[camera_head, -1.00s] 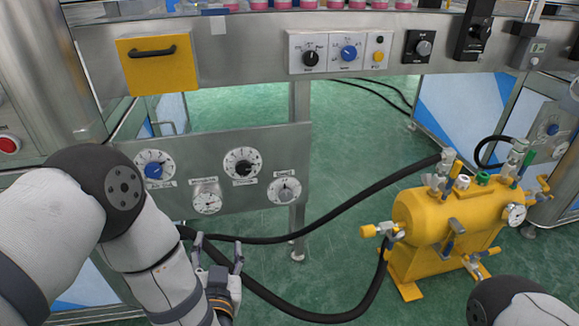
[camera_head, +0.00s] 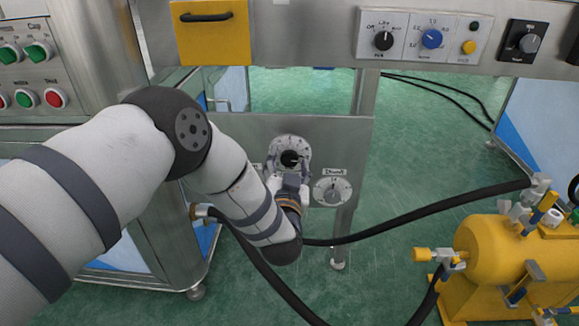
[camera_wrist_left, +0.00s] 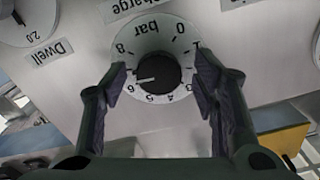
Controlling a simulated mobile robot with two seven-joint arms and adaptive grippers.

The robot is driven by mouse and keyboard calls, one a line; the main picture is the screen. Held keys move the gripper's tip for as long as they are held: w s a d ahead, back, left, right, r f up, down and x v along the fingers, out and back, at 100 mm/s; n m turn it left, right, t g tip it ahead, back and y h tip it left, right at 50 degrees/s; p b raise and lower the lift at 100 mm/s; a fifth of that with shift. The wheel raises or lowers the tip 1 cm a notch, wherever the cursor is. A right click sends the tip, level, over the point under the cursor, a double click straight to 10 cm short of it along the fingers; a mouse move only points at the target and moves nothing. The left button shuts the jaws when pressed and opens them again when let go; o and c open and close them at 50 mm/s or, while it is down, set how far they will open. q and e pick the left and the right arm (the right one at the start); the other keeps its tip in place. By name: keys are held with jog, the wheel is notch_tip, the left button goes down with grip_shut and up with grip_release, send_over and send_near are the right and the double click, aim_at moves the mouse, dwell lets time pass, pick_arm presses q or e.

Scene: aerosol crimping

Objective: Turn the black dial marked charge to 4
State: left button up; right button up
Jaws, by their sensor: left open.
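The black dial (camera_head: 289,158) sits at the centre of a round white scale on the grey panel. In the left wrist view the black dial (camera_wrist_left: 158,72) appears upside down, with "bar" and numbers around it. A partly cropped label (camera_wrist_left: 128,6) ending in "charge" is beside it. The dial's white line points left, seemingly near 6. My left gripper (camera_head: 289,170) is at the dial in the head view. In the wrist view my left gripper (camera_wrist_left: 161,68) is open, one finger on each side of the knob, with gaps visible. My right gripper is out of view.
A "Dwell" dial (camera_wrist_left: 28,18) shows in the wrist view. A black hose (camera_head: 420,217) runs to a yellow tank (camera_head: 485,250). Green floor lies behind.

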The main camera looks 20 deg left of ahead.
pick_arm(q)
jog(key=c, duration=1.2)
jog(key=shift+o, duration=0.2)
jog(key=n+p, duration=0.1)
jog(key=n, duration=0.3)
jog(key=shift+r+p, duration=0.1)
jog(key=shift+p, duration=0.25)
jog(key=n+p, duration=0.1)
jog(key=n, duration=0.9)
jog(key=shift+p, duration=0.4)
jog(key=n, duration=0.4)
jog(key=shift+d+n, duration=0.1)
jog(key=shift+n, duration=0.2)
